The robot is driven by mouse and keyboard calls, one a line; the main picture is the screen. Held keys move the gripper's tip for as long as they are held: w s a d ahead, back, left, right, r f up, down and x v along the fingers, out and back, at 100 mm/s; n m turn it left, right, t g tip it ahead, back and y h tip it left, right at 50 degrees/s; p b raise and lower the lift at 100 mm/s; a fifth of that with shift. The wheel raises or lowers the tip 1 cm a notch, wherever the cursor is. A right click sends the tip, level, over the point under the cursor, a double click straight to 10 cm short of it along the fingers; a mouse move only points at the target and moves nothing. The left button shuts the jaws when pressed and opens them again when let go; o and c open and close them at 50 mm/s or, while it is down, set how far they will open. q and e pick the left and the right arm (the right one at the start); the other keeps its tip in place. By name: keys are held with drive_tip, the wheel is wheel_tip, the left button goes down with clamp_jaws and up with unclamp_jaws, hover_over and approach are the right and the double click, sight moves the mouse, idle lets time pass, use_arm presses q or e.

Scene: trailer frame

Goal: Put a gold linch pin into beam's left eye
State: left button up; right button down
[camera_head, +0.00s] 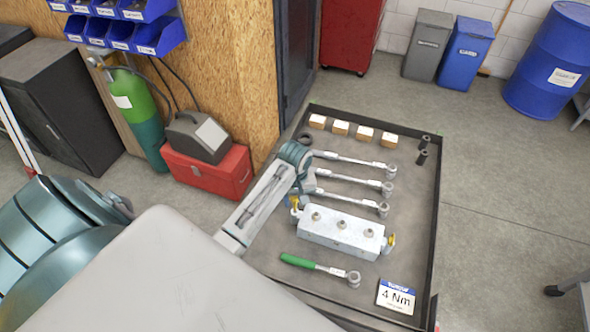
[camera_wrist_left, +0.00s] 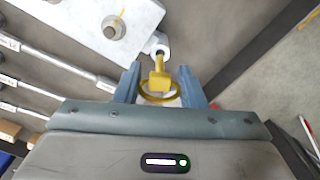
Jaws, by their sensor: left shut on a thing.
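The beam (camera_head: 340,232) is a pale metal block with three bolts on top, lying on the tray. Its near end also shows in the left wrist view (camera_wrist_left: 93,22), with the left eye (camera_wrist_left: 157,44) sticking out. A gold linch pin (camera_wrist_left: 159,79) with a ring is between the fingers of my left gripper (camera_wrist_left: 159,75), which is shut on it. The pin's tip is at the eye; I cannot tell how far it is inside. In the head view the left gripper (camera_head: 296,190) is at the beam's left end. Another gold pin (camera_head: 390,241) is at the beam's right end. My right gripper is not in view.
The dark-rimmed tray (camera_head: 436,205) also holds several wrenches (camera_head: 355,185), a green-handled wrench (camera_head: 318,268), wooden blocks (camera_head: 341,128) and a "4 Nm" card (camera_head: 397,296). The tray's right side is mostly clear. A red toolbox (camera_head: 207,171) stands on the floor at left.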

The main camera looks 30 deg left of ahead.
sight(295, 208)
use_arm(q)
drive_tip(key=shift+f, duration=0.3)
drive_tip(key=shift+f+b, duration=0.4)
drive_tip(key=shift+f, duration=0.9)
drive_tip(key=shift+f+b, duration=0.5)
drive_tip(key=shift+f, duration=0.35)
drive_tip(key=o, duration=1)
drive_tip(key=shift+c, duration=0.2)
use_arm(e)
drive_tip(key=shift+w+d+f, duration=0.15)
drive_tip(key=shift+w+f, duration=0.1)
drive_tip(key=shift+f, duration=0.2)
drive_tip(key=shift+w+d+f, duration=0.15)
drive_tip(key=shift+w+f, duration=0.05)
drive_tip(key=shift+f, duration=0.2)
